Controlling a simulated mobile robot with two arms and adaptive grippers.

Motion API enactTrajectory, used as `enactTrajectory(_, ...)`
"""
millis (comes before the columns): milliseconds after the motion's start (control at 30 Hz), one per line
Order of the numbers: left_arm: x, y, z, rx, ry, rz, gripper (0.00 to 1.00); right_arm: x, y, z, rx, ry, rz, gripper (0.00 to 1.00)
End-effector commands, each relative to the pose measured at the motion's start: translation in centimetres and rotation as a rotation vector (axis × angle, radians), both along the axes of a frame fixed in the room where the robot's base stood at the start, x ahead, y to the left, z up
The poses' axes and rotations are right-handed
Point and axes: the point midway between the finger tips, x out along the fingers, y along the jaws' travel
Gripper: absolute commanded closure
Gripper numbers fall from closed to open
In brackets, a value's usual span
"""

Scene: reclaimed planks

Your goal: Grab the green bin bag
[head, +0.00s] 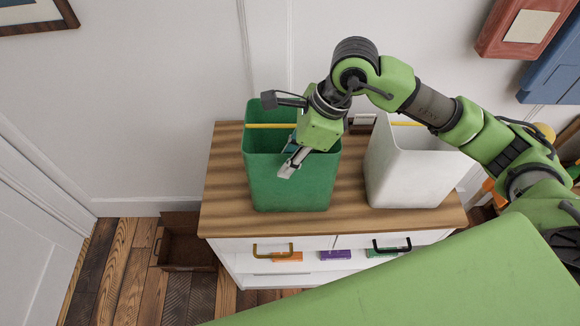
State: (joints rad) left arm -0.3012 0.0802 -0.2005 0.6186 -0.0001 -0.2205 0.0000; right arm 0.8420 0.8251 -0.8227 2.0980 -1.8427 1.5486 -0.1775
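A green bin (290,187) stands upright on the wooden top of a white cabinet. A yellow strip (262,126) runs across its opening near the back rim. No separate green bag can be clearly made out; the inside is partly hidden by my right gripper. My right gripper (291,163) reaches down at the bin's front right rim, with a pale fingertip in front of the bin's front wall. I cannot tell whether it is open or shut, or whether it touches the rim. My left gripper is not in view.
A white bin (405,180) with a yellow strip stands to the right on the wooden cabinet top (225,190). Small boxes lie on the shelf below. A brown open box (185,245) sits on the floor at left. Frames hang on the wall.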

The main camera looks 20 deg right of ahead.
Motion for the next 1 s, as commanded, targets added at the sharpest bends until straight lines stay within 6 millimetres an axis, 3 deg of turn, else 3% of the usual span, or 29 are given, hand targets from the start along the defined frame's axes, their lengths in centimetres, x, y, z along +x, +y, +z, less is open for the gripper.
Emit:
enactTrajectory(600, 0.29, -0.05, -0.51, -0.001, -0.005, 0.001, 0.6, 0.01, -0.01, -0.21, 0.0, -0.001, 0.0, 0.78)
enactTrajectory(700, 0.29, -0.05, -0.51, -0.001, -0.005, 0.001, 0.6, 0.01, -0.01, -0.22, 0.0, -0.001, 0.0, 1.0)
enactTrajectory(1000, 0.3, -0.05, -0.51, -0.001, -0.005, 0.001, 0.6, 0.02, -0.01, -0.21, 0.001, -0.001, 0.0, 1.0)
